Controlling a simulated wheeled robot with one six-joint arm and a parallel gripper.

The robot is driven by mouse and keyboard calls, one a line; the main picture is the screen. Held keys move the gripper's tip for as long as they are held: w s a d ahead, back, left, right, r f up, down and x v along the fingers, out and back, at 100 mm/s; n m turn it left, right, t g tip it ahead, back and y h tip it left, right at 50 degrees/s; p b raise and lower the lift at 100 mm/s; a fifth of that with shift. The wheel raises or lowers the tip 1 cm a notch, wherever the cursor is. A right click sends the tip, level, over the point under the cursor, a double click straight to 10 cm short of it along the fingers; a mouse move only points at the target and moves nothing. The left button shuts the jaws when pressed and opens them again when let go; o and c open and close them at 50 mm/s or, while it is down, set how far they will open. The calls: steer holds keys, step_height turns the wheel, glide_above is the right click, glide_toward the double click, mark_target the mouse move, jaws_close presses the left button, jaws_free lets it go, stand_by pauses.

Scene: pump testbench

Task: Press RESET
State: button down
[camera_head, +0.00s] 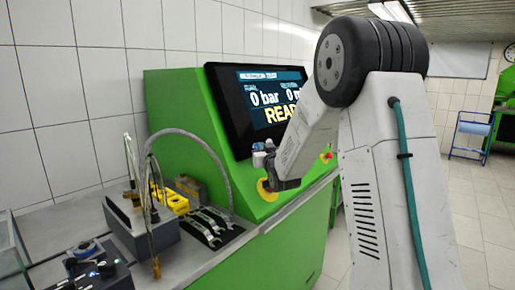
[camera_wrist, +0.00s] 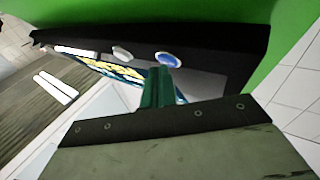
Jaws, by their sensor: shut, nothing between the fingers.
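In the wrist view a round blue button (camera_wrist: 167,60) and a round white button (camera_wrist: 122,53) sit on a dark panel edge (camera_wrist: 225,48). I cannot read a RESET label on either. My gripper (camera_wrist: 158,73) is shut and empty; its green fingertips reach up to just below the blue button in the picture. I cannot tell whether they touch it. In the head view my gripper (camera_head: 262,158) is at the front of the green console (camera_head: 175,110), below the screen (camera_head: 265,100). The buttons are not made out there; my arm covers part of the console.
A yellow-ringed red button (camera_head: 266,189) is just below my gripper, and another red button (camera_head: 327,155) is to its right. A grey bench (camera_head: 205,262) with hoses and fittings lies to the left. Open tiled floor (camera_head: 470,220) is at the right.

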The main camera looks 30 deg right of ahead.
stand_by(0.5)
steer(key=shift+s+d+r, duration=0.2)
steer(key=shift+s+r, duration=0.15)
steer(key=shift+s, duration=0.35)
steer(key=s, duration=0.1)
steer(key=s+d+r, duration=0.1)
steer(key=s+r, duration=0.1)
steer(key=s, duration=0.1)
steer(key=shift+s+d, duration=0.1)
steer(key=shift+d, duration=0.2)
stand_by(0.7)
